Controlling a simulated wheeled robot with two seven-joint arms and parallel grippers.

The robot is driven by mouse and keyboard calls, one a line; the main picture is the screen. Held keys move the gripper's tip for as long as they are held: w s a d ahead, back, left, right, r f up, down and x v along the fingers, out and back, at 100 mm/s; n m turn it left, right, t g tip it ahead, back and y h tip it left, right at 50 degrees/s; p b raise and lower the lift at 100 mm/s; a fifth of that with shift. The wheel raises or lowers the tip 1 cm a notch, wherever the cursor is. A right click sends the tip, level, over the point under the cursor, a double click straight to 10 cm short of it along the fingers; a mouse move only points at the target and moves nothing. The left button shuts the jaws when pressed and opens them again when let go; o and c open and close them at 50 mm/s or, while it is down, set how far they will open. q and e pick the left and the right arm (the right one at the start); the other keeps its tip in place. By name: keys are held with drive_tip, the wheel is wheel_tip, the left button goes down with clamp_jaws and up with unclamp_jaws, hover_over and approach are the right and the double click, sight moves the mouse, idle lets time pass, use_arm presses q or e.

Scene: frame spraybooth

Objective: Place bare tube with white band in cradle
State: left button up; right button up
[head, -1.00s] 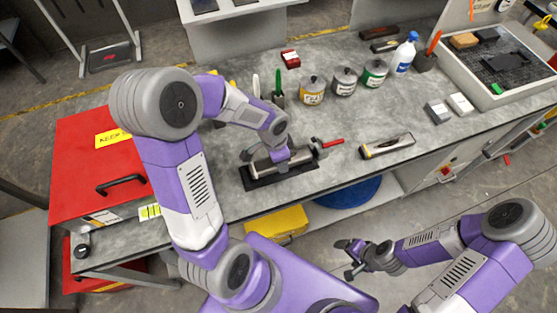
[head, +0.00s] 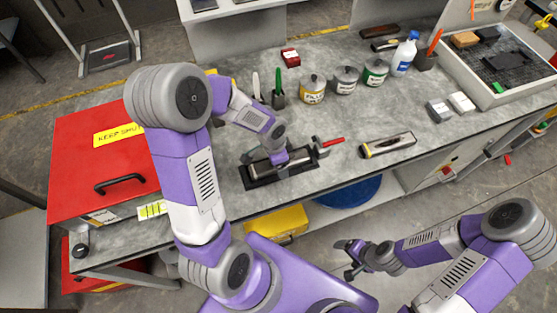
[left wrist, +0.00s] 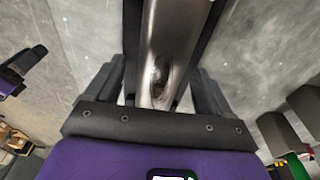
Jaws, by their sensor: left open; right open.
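A bare grey metal tube (head: 262,167) lies along the dark cradle (head: 256,183) near the bench's front edge. In the left wrist view the tube (left wrist: 158,30) runs between my finger pads, with a dark mark on its surface. My left gripper (head: 279,158) is open around the tube from above, one finger on each side; it also shows in the left wrist view (left wrist: 157,85). I cannot make out the white band; my gripper hides part of the tube. My right gripper (head: 354,259) is open and empty, in front of the bench.
A clamp with a red handle (head: 331,142) is at the cradle's right end. A tool in a light tray (head: 387,145) lies to the right. Several lidded pots (head: 312,90) and a bottle (head: 404,54) stand behind. A red box (head: 95,165) is at left.

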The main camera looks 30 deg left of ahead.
use_arm(q)
wheel_tip(320, 180, up, 12)
drive_tip(key=s+a+p, duration=0.1)
drive_tip(key=p, duration=0.2)
idle(0.5)
